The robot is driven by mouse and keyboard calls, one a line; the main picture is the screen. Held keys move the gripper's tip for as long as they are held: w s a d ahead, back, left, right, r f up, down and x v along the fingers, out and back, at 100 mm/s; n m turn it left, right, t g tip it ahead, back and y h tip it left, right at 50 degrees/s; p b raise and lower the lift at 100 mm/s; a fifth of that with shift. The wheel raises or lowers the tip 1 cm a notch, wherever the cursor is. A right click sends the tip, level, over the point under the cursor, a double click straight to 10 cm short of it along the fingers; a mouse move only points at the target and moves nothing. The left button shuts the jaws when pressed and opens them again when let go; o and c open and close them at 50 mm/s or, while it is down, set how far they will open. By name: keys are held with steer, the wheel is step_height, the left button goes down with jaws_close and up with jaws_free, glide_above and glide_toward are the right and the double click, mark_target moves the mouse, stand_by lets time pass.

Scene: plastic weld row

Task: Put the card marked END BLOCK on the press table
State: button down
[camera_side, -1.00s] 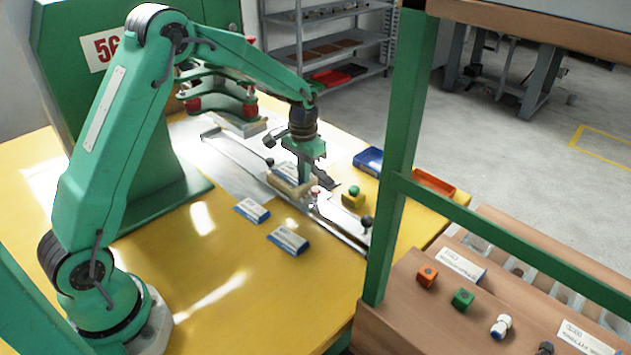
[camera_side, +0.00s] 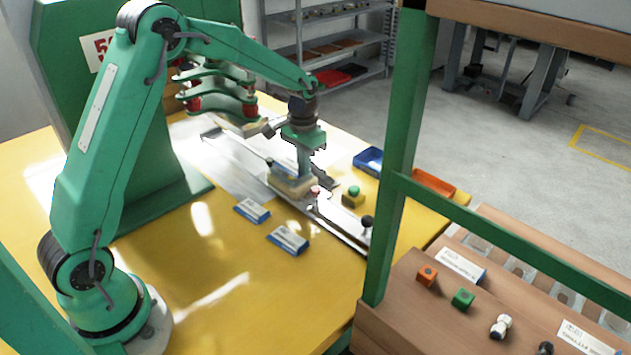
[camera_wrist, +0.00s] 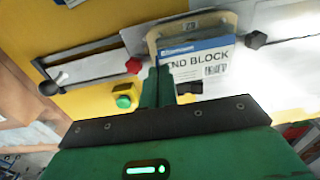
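A white-and-blue card marked END BLOCK (camera_wrist: 205,64) shows in the wrist view, its first letter partly covered by my fingers. It lies on a cream, rounded block on the slide rail, which is also in the side view (camera_side: 290,183). My gripper (camera_wrist: 158,88) points down at the card's left edge in the wrist view. Its two green fingers are close together, overlapping that edge. I cannot tell whether they pinch the card or only stand against it. In the side view my gripper (camera_side: 305,172) is low over the block's right part. I cannot tell which surface is the press table.
Two more blue-and-white cards (camera_side: 252,210) (camera_side: 288,241) lie on the yellow table (camera_side: 215,290). A green button on a yellow box (camera_side: 353,196) stands close to the right of the block. A black-knobbed rail (camera_side: 345,236) runs past. A blue bin (camera_side: 369,160) and green post (camera_side: 398,150) stand farther right.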

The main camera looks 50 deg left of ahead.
steer(key=shift+r, duration=1.05)
steer(key=shift+r, duration=0.2)
steer(key=shift+r, duration=2.3)
steer(key=s+d+f+n, duration=0.2)
steer(key=s+d+n, duration=0.2)
steer(key=d+n, duration=0.5)
steer(key=s+d+f+n, duration=0.2)
steer(key=s+d+n, duration=0.3)
steer(key=d+n, duration=0.4)
steer(key=shift+d+f, duration=0.25)
steer(key=shift+d, duration=2.6)
